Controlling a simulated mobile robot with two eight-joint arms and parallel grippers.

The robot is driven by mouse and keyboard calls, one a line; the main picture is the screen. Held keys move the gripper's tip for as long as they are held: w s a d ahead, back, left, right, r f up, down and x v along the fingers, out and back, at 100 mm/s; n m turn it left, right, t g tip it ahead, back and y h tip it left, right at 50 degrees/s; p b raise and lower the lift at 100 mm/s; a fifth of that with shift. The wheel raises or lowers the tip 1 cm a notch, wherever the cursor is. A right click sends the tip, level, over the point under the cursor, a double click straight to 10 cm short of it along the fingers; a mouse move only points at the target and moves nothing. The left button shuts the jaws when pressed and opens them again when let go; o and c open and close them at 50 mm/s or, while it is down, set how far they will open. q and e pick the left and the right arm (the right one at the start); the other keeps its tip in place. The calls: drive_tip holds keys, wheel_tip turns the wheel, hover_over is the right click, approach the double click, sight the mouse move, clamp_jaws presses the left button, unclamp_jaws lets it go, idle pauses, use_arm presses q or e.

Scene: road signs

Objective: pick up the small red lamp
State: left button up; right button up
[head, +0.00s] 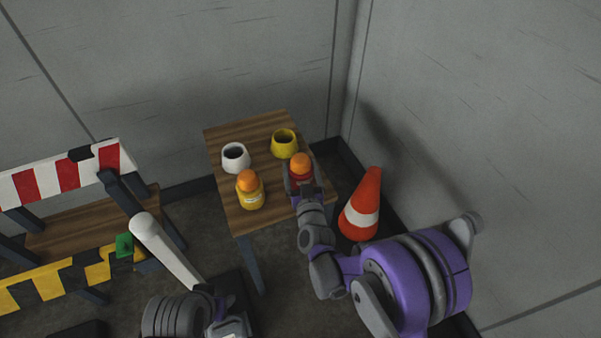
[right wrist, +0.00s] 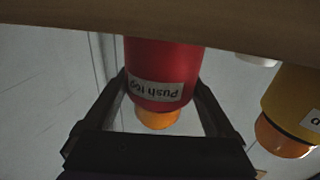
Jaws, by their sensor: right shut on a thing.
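The small red lamp (head: 299,179) has an orange dome and stands near the right edge of the wooden table (head: 236,134). In the right wrist view the red lamp (right wrist: 163,70) appears upside down, with a white "Push top" label and its base against the table edge. My right gripper (head: 300,188) is shut on the red lamp, with one finger on each side of it. I cannot tell whether the lamp's base touches the table. My left arm shows at the lower left of the head view, but its fingertips do not show.
A yellow lamp (head: 250,195) with an orange dome stands left of the red lamp. A white cup-like holder (head: 236,160) and a yellow one (head: 284,145) stand behind. An orange cone (head: 362,205) is right of the table. Striped barriers (head: 45,182) stand left; walls close the corner.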

drive_tip(key=shift+r+p, duration=1.45)
drive_tip(key=shift+r, duration=3.6)
